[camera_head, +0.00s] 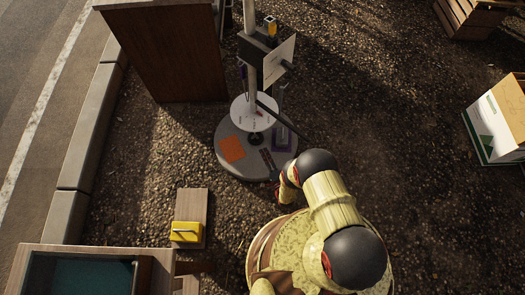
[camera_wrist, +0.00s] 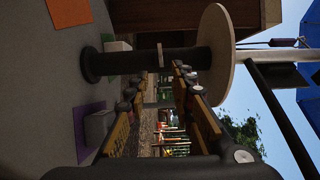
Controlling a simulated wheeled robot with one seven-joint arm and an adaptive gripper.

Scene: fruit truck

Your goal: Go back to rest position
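My gripper (camera_wrist: 158,82) shows in the wrist view with two yellow-and-black fingers set apart and nothing visible between them. In the head view my yellow-and-black arm covers the lower middle, and the gripper is hidden or too small to make out. The arm's far end is beside the round grey stand (camera_head: 228,165). In the wrist view, turned on its side, a black post (camera_wrist: 120,63) and a pale round disc (camera_wrist: 214,50) lie beyond the fingertips.
The stand carries an orange square (camera_head: 231,149), a white disc (camera_head: 243,119) and a pole. A brown cabinet (camera_head: 165,50) stands behind. A yellow box (camera_head: 186,231) sits on a wooden board at lower left. A white-green box (camera_head: 492,125) is at right. Gravel between is clear.

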